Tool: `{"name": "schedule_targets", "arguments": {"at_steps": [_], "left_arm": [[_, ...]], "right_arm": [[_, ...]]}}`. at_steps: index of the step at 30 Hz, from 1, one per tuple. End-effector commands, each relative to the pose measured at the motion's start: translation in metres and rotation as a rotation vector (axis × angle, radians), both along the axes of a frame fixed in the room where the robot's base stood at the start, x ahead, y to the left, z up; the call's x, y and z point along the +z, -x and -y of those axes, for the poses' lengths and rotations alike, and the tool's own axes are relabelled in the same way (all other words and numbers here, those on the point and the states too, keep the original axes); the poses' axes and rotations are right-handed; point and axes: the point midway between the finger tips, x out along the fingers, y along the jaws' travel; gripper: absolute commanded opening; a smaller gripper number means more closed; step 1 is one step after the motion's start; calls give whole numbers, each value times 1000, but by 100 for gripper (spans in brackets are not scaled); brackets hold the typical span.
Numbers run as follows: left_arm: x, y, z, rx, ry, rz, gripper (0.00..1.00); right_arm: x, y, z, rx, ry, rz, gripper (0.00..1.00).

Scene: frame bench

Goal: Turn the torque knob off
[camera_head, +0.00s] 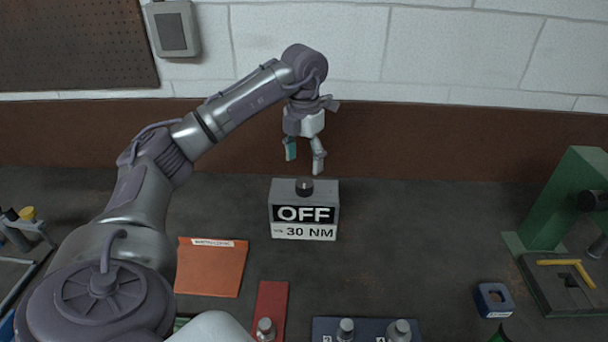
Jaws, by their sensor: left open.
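A grey box with a black "OFF" panel and a white "30 NM" strip (304,224) stands in the middle of the bench. A small dark round knob (304,187) sits on its top face. Which way the knob is turned is too small to tell. My left gripper (304,162) points down, open and empty, above the knob and apart from it. One fingertip is teal and the other is grey. My right gripper is not in view.
An orange folder (211,267) and a red mat (271,308) lie left of and in front of the box. A blue tray (375,324) with metal pieces is at the front. A green press (563,205) stands at right.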

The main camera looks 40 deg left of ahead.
Motion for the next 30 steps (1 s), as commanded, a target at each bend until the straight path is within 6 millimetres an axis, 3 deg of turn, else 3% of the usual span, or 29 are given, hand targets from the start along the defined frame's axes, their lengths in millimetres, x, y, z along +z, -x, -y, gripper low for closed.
{"name": "schedule_targets", "arguments": {"at_steps": [4,9,30], "left_arm": [[33,-1,1,-1,1,5,70],[49,-1,0,0,0,3,70],[53,0,0,1,0,0,70]], "right_arm": [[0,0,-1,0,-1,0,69],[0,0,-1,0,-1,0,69],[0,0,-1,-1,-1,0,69]]}}
